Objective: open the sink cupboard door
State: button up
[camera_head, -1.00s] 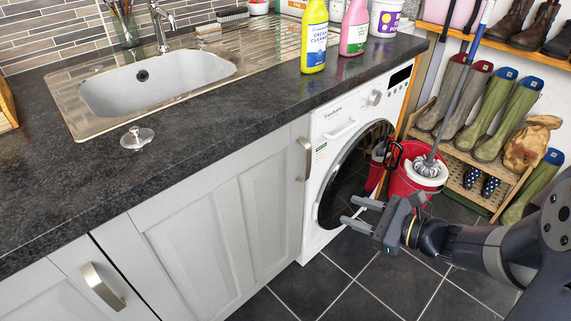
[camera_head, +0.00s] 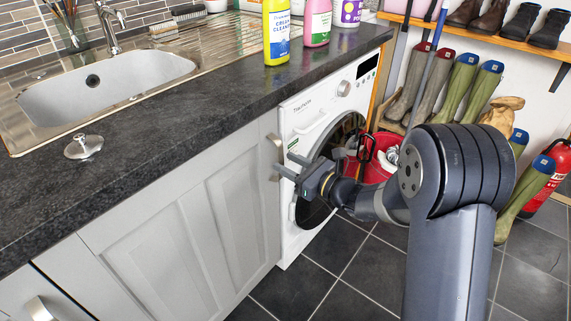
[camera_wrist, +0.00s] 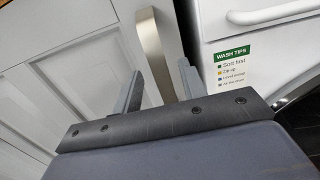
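The sink cupboard door (camera_head: 185,215) is a pale panelled door below the dark worktop, and it is shut. Its upright metal bow handle (camera_head: 275,158) is at the right edge, beside the washing machine. My gripper (camera_head: 281,162) is open at the handle, its two fingers pointing toward the door. In the wrist view the handle (camera_wrist: 160,50) lies between the two open fingers (camera_wrist: 160,85), with a gap to each side. The fingers are not closed on it. I cannot tell exactly how deep the handle sits between them.
The washing machine (camera_head: 300,235) stands directly right of the door. A red bucket (camera_head: 377,170) is behind my arm. Another cupboard door with a handle (camera_head: 40,309) is at the lower left. The tiled floor (camera_head: 345,285) in front is clear.

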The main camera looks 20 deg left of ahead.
jog(key=shift+w+a, duration=0.25)
jog(key=shift+a, duration=0.4)
jog(key=shift+c, duration=0.6)
grip_shut()
